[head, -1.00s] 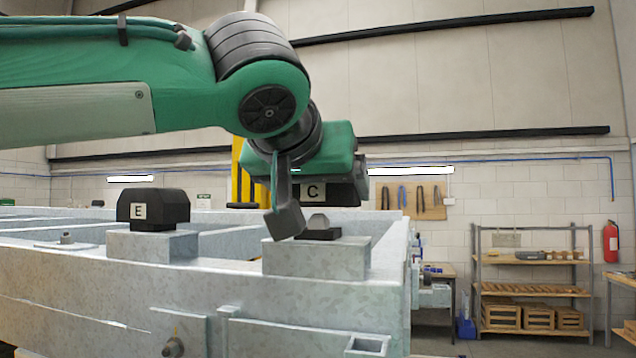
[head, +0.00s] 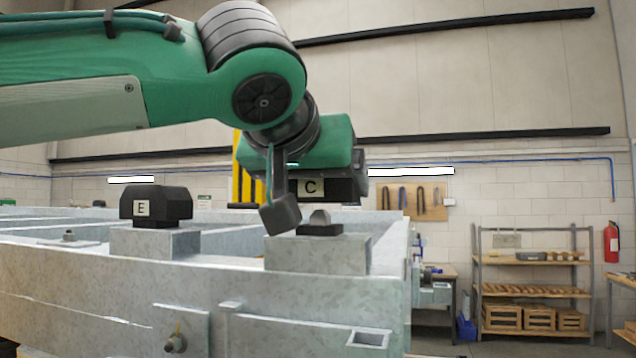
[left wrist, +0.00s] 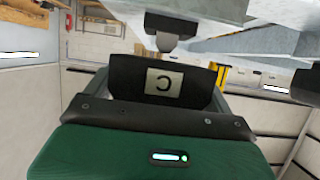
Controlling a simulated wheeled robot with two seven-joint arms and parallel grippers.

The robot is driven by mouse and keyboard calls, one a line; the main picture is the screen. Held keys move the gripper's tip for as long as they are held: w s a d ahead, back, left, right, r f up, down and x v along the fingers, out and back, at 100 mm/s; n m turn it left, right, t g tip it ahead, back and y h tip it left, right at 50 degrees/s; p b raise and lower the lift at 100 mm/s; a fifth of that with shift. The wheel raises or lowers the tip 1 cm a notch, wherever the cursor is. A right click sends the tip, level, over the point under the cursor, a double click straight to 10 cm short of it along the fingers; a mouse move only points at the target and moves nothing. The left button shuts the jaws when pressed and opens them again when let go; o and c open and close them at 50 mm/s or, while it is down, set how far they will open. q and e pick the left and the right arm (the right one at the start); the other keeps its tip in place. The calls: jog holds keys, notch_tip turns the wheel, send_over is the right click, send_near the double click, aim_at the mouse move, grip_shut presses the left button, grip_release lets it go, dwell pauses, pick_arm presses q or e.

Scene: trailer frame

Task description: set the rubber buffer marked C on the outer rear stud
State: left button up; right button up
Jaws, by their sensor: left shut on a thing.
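The rubber buffer marked C (head: 346,190) is a black block with a white letter label. My left gripper (head: 334,172) is shut on it and holds it just above a stud (head: 320,219) with a grey tapered tip and dark base. That stud stands on a galvanised pedestal (head: 318,254) at the right end of the frame. In the left wrist view the buffer C (left wrist: 203,88) shows with its label upside down, and the stud tip (left wrist: 165,42) is close to its edge. Whether they touch is unclear. My right gripper is out of view.
A black buffer marked E (head: 172,205) sits on another pedestal (head: 150,242) to the left. The galvanised trailer frame (head: 90,275) fills the foreground. A shelf with crates (head: 530,290) and a fire extinguisher (head: 611,242) stand far back at the right.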

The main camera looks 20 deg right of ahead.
pick_arm(q)
jog(key=shift+w+f+b, duration=0.1)
jog(key=shift+f+b, duration=0.35)
jog(key=shift+f, duration=0.15)
jog(key=shift+r, duration=0.15)
jog(key=shift+r+p, duration=0.5)
jog(key=shift+r, duration=0.1)
jog(key=shift+w+d, duration=0.2)
jog(key=shift+w, duration=0.05)
jog(key=shift+s+f, duration=0.1)
jog(key=shift+f, duration=0.1)
